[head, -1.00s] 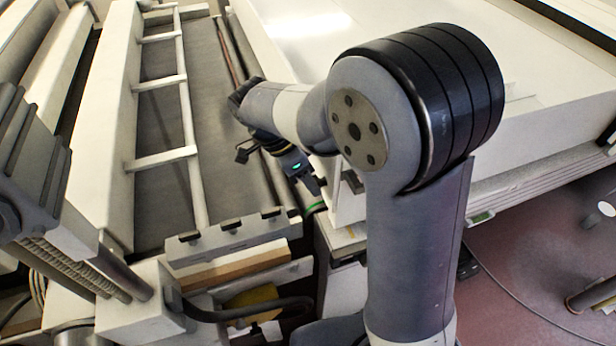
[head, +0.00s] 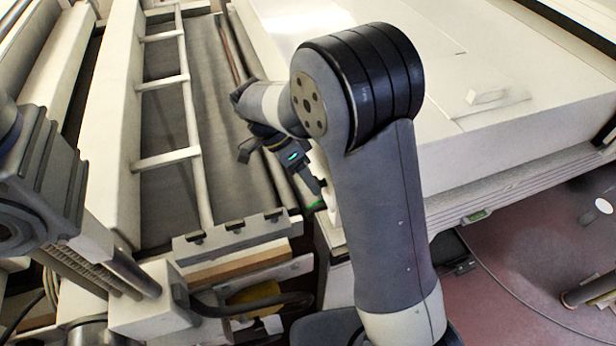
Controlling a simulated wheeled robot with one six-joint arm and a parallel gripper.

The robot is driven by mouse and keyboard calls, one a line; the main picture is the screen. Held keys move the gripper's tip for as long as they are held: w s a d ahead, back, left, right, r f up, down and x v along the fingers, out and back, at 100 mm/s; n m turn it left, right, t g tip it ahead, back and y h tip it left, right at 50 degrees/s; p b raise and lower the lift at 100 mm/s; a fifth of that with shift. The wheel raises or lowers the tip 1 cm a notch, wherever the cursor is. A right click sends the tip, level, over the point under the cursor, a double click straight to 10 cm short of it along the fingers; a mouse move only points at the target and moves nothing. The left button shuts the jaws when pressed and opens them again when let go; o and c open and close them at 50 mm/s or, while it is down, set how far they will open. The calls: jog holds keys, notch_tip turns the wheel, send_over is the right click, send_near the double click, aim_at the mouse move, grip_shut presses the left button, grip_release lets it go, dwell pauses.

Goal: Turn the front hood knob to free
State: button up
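My gripper (head: 317,188) points down to the right at the near left corner of the large white hood (head: 480,140). A dark finger shows; my own arm and the small size hide whether it is open or shut. A small green mark (head: 318,205) lies just below the fingertips, and I cannot tell whether it belongs to the knob. The front hood knob itself is not clearly visible, and my arm covers much of the hood's near left side. Contact cannot be made out.
A dark belt bed (head: 225,120) with a pale ladder-like rail (head: 165,160) runs along the left. A notched grey bar (head: 232,235) closes its near end. A cable (head: 250,307) loops below. Reddish floor (head: 530,255) lies open at the right.

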jog(key=o, duration=0.4)
jog(key=b+v, duration=0.1)
jog(key=v, duration=0.9)
jog(key=shift+w+a+r+b, duration=0.1)
jog(key=shift+a+r+b, duration=0.1)
jog(key=shift+r+b, duration=0.2)
jog(key=shift+t, duration=0.3)
jog(key=x, duration=0.7)
jog(key=p+x, duration=0.1)
jog(key=x, duration=0.3)
jog(key=shift+s+r, duration=0.1)
jog(key=shift+s, duration=0.2)
jog(key=shift+p, duration=0.3)
